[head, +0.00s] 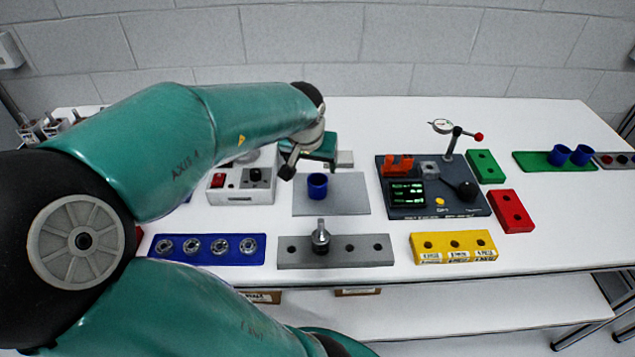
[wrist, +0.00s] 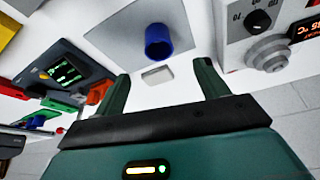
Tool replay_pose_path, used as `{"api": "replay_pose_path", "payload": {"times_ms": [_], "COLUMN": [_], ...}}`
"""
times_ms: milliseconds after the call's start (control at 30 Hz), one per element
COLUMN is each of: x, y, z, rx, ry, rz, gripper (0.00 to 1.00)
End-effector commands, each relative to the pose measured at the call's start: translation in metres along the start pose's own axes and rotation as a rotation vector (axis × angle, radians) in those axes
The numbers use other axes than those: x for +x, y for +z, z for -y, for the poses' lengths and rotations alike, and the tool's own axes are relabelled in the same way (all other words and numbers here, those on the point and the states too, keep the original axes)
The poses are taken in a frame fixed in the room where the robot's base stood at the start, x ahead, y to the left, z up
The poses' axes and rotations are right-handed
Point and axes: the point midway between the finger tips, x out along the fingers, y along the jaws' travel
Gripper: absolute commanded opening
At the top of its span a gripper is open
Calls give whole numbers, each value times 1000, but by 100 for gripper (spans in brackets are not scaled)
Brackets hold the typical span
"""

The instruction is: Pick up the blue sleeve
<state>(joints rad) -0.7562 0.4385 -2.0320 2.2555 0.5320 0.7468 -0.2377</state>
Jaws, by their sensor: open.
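The blue sleeve (head: 317,187) stands upright on a grey plate (head: 345,200) near the middle of the bench. It also shows in the wrist view (wrist: 158,42), ahead of the fingertips and roughly centred between them. My gripper (head: 324,152) is behind the sleeve in the head view, partly hidden by my own wrist. In the wrist view my gripper (wrist: 162,70) is open, with nothing between its fingers; it is apart from the sleeve. Two more blue sleeves (head: 560,155) stand on a green plate (head: 530,161) at the far right.
A small pale block (wrist: 157,74) lies beyond the fingertips. A white instrument box (head: 243,186) stands left of the grey plate, a dark test fixture (head: 432,196) with a dial gauge right. A grey holed block (head: 365,250) with a metal peg is in front.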

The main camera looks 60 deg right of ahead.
Motion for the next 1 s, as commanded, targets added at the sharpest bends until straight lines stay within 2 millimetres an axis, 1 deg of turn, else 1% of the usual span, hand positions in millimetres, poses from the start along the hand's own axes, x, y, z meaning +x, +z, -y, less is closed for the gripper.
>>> {"api": "replay_pose_path", "payload": {"times_ms": [33,100,300,400,600,867,1000], "x": [8,18,40,48,63,72,79], "y": [2,2,4,3,1,0,0], "z": [-1,-1,-2,-2,-2,0,-2], "rx": [2,2,3,2,3,0,2], "ry": [-2,-1,-1,0,1,-1,0], "rz": [4,2,2,1,-1,-1,-2], "gripper": [73,73,73,73,73,73,73]}}
